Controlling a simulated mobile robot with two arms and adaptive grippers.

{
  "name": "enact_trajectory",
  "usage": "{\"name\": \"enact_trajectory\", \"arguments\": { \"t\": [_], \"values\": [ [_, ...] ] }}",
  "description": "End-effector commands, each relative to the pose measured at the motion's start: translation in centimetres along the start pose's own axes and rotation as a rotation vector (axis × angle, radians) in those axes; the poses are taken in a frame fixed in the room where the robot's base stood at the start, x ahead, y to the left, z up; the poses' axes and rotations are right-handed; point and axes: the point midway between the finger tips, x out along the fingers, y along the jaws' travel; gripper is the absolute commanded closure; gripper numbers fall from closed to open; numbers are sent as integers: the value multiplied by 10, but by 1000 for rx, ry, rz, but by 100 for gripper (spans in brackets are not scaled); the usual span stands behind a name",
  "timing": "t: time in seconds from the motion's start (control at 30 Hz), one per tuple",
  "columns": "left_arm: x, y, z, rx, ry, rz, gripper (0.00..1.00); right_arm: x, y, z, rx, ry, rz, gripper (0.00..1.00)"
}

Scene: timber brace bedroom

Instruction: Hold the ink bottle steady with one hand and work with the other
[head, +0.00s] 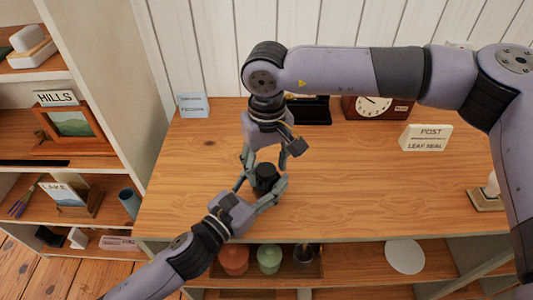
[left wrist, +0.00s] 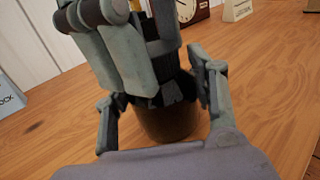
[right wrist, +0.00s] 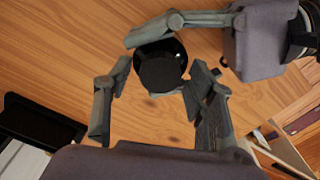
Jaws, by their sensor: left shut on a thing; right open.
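The ink bottle (head: 266,176), small and dark with a black top, stands on the wooden desk (head: 350,195). In the left wrist view its brownish body (left wrist: 168,123) shows between my left fingers. My left gripper (head: 262,184) is shut on the bottle from the front, a finger on each side. My right gripper (head: 266,157) points down just above the bottle, its open fingers spread about the top. In the right wrist view the black round top (right wrist: 161,70) lies between those fingers; I cannot tell whether they touch it.
A clock (head: 375,107), a black holder (head: 308,109) and a blue card (head: 193,105) stand along the desk's back. Shelves are on the left. The desk's left and middle right are clear.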

Motion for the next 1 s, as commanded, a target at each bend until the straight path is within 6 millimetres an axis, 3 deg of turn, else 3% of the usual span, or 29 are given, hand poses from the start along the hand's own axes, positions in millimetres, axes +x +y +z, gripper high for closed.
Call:
{"name": "enact_trajectory", "arguments": {
  "t": [0.3,1.0],
  "values": [
    [0,0,-2,1,3,1,100,3,0,0,-1,0,0,49],
    [0,0,-2,1,3,1,100,2,0,0,-1,1,0,96]
  ]
}}
